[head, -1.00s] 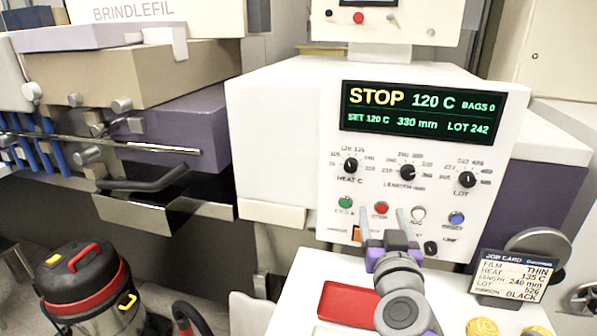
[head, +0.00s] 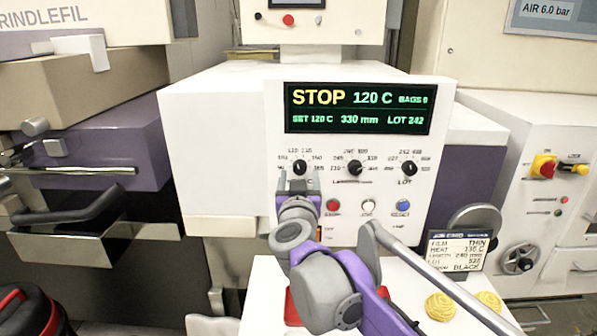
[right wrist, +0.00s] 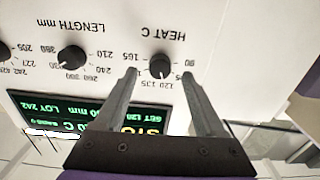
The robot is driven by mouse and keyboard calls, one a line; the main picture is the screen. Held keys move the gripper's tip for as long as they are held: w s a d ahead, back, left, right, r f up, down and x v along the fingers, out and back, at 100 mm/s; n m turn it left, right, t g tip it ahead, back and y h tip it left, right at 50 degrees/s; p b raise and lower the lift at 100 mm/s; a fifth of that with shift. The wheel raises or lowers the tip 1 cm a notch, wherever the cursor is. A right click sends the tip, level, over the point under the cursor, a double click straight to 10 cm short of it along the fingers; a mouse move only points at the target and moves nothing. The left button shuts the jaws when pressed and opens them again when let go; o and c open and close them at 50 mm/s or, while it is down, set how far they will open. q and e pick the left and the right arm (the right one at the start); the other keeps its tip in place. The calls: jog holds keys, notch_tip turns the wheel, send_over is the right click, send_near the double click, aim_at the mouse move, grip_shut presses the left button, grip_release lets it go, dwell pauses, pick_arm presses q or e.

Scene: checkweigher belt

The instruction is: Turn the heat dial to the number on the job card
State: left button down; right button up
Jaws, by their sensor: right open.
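The black heat dial (head: 299,167) is the leftmost of three knobs on the white panel. It also shows upside down in the right wrist view (right wrist: 160,66). My right gripper (head: 297,181) is open in front of it. In the right wrist view its fingertips (right wrist: 160,74) stand on either side of the dial, with gaps; I cannot tell how far they are from the panel. The display (head: 358,108) reads STOP, 120 C, SET 120 C. The job card (head: 460,252) stands at the lower right and lists heat 135 C. My left gripper is out of view.
The length knob (head: 355,168) and lot knob (head: 410,168) sit to the right of the heat dial. Red (head: 333,205), white (head: 368,206) and blue (head: 403,205) buttons lie below. Yellow rolls (head: 441,306) rest on the white shelf. My arm hides part of the panel.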

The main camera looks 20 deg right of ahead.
aim_at(300, 167)
jog(key=shift+x, duration=1.35)
grip_shut()
